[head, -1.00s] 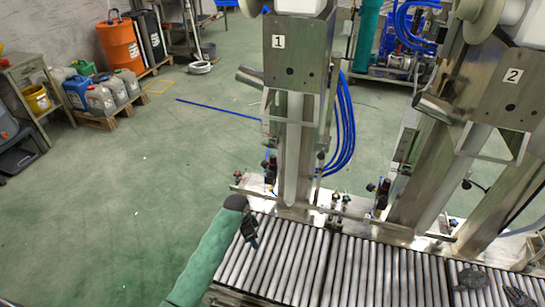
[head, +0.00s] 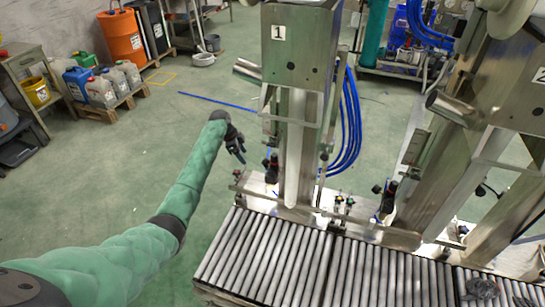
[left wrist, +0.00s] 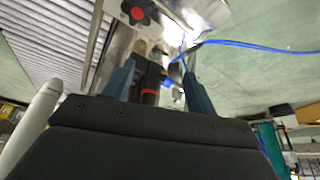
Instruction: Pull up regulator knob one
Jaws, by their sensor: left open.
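Regulator one (head: 271,168), with a dark knob and some red, stands at the foot of the lance marked 1, on its left side. In the left wrist view the dark regulator with a red ring (left wrist: 149,91) shows between my two fingers. My left gripper (head: 239,152) is open and empty. In the head view it is just left of the regulator, with a small gap visible. In the left wrist view its two blue-grey fingers (left wrist: 158,68) are spread either side of the regulator's image. Contact cannot be told. My right gripper is not in view.
The column of lance 1 (head: 299,150) rises just right of the regulator. A second regulator (head: 385,197) stands by lance 2. A roller conveyor (head: 270,255) runs in front. Green floor lies left.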

